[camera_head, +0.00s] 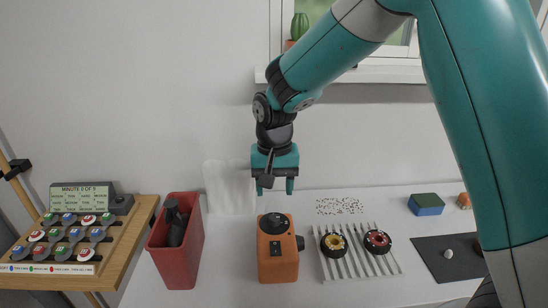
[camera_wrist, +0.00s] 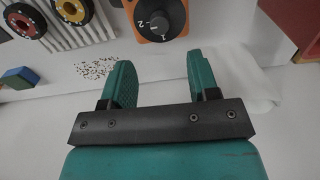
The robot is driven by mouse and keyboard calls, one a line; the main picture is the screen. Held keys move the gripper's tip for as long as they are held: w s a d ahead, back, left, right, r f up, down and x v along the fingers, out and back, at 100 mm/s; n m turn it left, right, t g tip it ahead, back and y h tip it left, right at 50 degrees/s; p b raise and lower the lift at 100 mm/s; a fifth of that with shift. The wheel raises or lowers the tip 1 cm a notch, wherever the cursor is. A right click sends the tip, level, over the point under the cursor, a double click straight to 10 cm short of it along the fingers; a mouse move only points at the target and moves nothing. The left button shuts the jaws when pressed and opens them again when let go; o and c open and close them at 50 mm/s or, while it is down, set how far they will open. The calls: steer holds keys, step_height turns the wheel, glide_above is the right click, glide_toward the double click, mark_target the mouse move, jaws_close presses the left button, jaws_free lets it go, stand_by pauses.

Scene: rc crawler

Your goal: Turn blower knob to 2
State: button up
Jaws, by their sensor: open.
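The orange blower box (camera_head: 278,265) stands on the white table near the middle of the head view, with a round dark part on its upper face. In the wrist view, the blower's black knob (camera_wrist: 163,14) sits on an orange face (camera_wrist: 190,32) at the top edge, partly cut off. White marks "2" and "1" show beside it; its exact setting is too small to tell. My gripper (camera_head: 274,186) is open and empty, pointing down above and behind the blower, apart from it. Both teal fingers show in the wrist view (camera_wrist: 158,68), short of the knob.
A red bin (camera_head: 182,262) holding a black tool stands left of the blower. A ribbed white rack (camera_head: 360,266) with two wheels stands close on its right. Small loose bits (camera_head: 340,206) lie behind the rack. A sponge (camera_head: 426,204) and dark mat (camera_head: 450,258) lie further right.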

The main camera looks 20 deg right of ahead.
step_height(320, 180, up, 9)
steer(key=shift+f, duration=0.1)
stand_by(0.5)
steer(key=s+a+n+y, duration=0.2)
steer(key=s+n, duration=0.3)
steer(key=s, duration=0.7)
steer(key=s+a+n+y, duration=0.2)
steer(key=s+n, duration=0.4)
steer(key=s, duration=0.6)
steer(key=shift+s+a+r, duration=0.35)
steer(key=shift+s+r, duration=0.05)
